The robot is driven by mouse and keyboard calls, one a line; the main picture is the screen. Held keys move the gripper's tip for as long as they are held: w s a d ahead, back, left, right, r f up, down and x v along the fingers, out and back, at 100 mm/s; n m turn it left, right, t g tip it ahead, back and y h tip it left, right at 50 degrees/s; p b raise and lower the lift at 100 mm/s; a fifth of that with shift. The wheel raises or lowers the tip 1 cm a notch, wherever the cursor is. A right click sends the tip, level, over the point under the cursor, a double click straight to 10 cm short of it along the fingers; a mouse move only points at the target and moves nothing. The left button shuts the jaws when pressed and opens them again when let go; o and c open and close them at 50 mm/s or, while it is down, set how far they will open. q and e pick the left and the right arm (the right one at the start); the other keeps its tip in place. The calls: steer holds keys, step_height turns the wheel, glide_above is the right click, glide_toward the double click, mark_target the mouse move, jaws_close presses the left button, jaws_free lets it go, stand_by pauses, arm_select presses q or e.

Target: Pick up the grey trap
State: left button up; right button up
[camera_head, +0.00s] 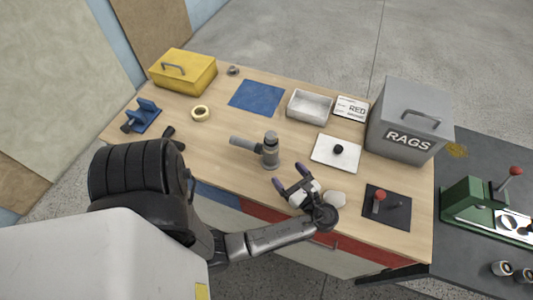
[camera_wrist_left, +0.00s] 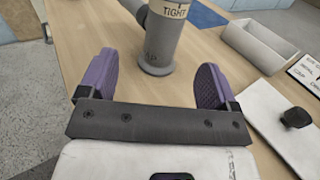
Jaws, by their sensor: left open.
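The grey trap (camera_head: 269,152) stands upright near the middle of the wooden bench, with a side pipe pointing left. It also shows in the left wrist view (camera_wrist_left: 160,42), with a label reading "TIGHT" and its round base on the bench. My left gripper (camera_head: 290,174) is open and empty, just to the front right of the trap. Its purple fingers (camera_wrist_left: 155,72) point towards the trap, which stands beyond them and between their lines, apart from both. The trap's top is cut off in the left wrist view. My right gripper is not in view.
A white plate with a black knob (camera_head: 336,153) lies right of the trap. A grey tray (camera_head: 310,105), a blue mat (camera_head: 257,97) and a tape ring (camera_head: 201,113) lie behind. A RAGS box (camera_head: 408,122) and a red-knobbed lever (camera_head: 379,201) stand right.

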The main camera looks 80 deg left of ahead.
mark_target(275, 156)
arm_select(q)
steer(key=x, duration=0.3)
steer(key=shift+s+a, duration=0.1)
steer(key=shift+a, duration=0.1)
steer(key=x, duration=0.4)
steer(key=shift+w+a+f, duration=0.1)
steer(key=shift+w+a, duration=0.15)
steer(key=shift+w, duration=0.1)
steer(key=shift+s+a, duration=0.25)
steer(key=shift+a, duration=0.2)
steer(key=c, duration=1.2)
